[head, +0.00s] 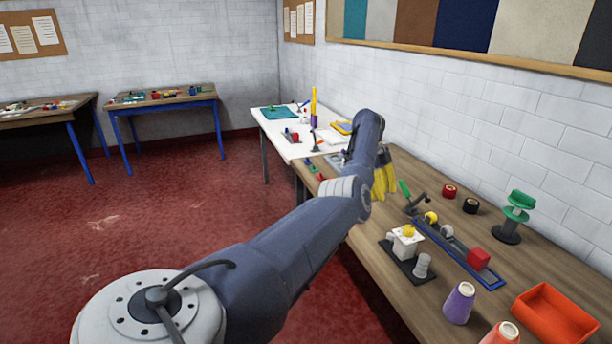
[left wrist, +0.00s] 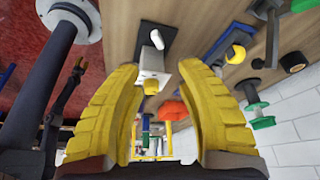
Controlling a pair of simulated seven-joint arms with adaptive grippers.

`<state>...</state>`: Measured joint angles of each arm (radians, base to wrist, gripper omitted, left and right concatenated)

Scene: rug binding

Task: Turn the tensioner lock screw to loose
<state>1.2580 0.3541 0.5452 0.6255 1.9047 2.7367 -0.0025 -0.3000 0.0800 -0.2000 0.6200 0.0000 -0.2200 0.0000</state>
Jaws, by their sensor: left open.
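The tensioner is a pale block (head: 404,245) on a dark base plate on the wooden bench, with a yellow knob (head: 408,231) on it that looks like the lock screw. A grey ribbed cylinder (head: 423,266) stands beside it on the plate. My left gripper (head: 384,182) has yellow fingers and hangs over the bench, beyond the tensioner and apart from it. In the left wrist view the fingers (left wrist: 160,115) are spread wide with nothing between them touching. The yellow knob (left wrist: 151,87) and pale block (left wrist: 152,63) show past them. The knob's turned position cannot be told. My right gripper is not in view.
A blue-edged rail (head: 460,252) with a red block (head: 478,258) lies right of the tensioner. A green-handled lever (head: 411,197), a green spool stand (head: 515,215), a purple cone (head: 459,303) and an orange tray (head: 556,315) are also on the bench.

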